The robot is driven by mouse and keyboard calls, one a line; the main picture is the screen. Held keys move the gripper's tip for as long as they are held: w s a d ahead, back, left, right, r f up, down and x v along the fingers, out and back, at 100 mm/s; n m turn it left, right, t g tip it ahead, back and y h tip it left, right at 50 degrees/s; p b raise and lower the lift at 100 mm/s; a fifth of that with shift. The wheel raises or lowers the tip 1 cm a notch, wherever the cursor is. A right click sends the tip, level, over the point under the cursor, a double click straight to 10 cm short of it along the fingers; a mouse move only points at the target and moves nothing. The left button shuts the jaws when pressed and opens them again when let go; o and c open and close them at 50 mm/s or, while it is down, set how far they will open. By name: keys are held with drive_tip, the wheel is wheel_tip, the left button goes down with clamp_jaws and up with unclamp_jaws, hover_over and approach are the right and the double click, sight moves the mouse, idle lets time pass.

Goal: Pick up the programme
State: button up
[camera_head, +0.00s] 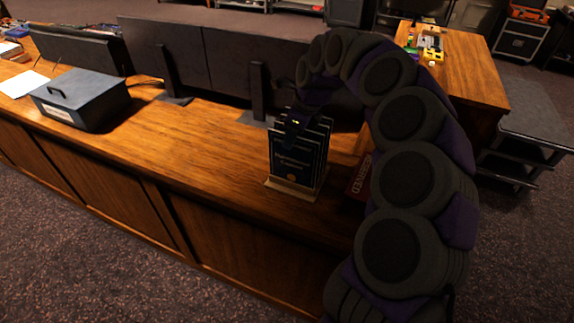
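The programmes (293,163) are dark booklets with pale edges and printing. Several stand upright in a light wooden holder (290,188) near the front edge of the desk. My gripper (296,122) is at the top of the booklets, reaching down from my arched arm. It overlaps their upper edges in the picture. Its fingertips are dark and small here, so I cannot tell if they are open, shut or touching a booklet.
A dark lidded box (80,98) and white paper (22,84) lie left on the wooden desk (180,150). Monitors (235,65) stand behind. A dark red "RESERVED" sign (361,176) is right of the holder, partly behind my arm. Bare desk lies between box and holder.

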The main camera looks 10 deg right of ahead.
sight(295, 147)
drive_tip(key=f, duration=0.1)
drive_tip(key=d+f, duration=0.1)
drive_tip(key=f, duration=0.1)
drive_tip(key=shift+w+d+f+b, duration=0.3)
drive_tip(key=shift+w+f, duration=0.05)
drive_tip(key=a, duration=0.1)
drive_tip(key=a+f, duration=0.1)
drive_tip(key=a, duration=0.1)
drive_tip(key=shift+w+f, duration=0.15)
drive_tip(key=shift+d, duration=0.8)
drive_tip(key=shift+c, duration=1)
drive_tip(key=shift+d, duration=0.35)
drive_tip(key=c, duration=0.3)
drive_tip(key=shift+c, duration=0.8)
drive_tip(key=shift+a, duration=0.75)
clamp_jaws()
